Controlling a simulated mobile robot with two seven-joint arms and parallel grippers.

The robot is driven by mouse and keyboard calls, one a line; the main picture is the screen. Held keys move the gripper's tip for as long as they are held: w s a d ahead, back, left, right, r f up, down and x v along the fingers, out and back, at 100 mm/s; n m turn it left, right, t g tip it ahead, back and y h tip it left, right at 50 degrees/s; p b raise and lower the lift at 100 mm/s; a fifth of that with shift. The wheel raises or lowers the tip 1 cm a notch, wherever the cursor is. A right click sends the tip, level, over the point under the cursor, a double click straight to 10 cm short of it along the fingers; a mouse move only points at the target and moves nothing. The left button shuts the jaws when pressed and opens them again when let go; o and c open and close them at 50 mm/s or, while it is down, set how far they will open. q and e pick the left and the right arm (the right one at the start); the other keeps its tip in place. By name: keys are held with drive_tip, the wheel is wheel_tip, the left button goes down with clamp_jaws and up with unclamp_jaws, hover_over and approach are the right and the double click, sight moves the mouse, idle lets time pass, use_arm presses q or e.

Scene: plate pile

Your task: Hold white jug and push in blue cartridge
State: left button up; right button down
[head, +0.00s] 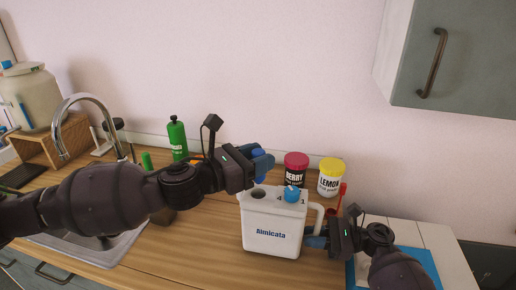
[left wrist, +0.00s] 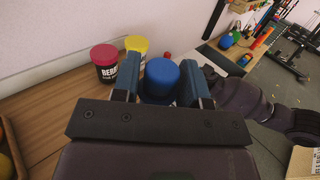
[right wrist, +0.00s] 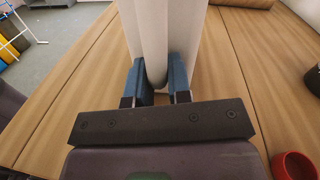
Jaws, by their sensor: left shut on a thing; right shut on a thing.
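The white jug (head: 271,235) stands upright on the wooden counter, with a round dark opening (head: 258,194) and a blue cap (head: 291,194) on top. My right gripper (head: 315,242) is shut on the jug's handle (head: 318,218); the handle (right wrist: 155,45) also shows between the fingers (right wrist: 157,85) in the right wrist view. My left gripper (head: 263,160) is above the jug, shut on the blue cartridge (left wrist: 162,80), a round-topped cylinder between its fingers (left wrist: 160,78) in the left wrist view. The cartridge's lower end is hidden.
A red-lidded berry tub (head: 296,168) and a yellow-lidded lemon tub (head: 330,177) stand behind the jug. A green bottle (head: 177,138) is at the back left, near the tap (head: 85,98) and sink. A blue mat (head: 420,266) lies at right.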

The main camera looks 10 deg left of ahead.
sight(257, 180)
use_arm(q)
drive_tip(key=shift+f, duration=0.95)
drive_tip(key=shift+f, duration=1.75)
idle(1.1)
drive_tip(key=o, duration=1)
drive_tip(key=shift+s+f, duration=0.1)
drive_tip(key=shift+o, duration=0.2)
drive_tip(key=v, duration=1.2)
drive_tip(key=shift+r, duration=0.2)
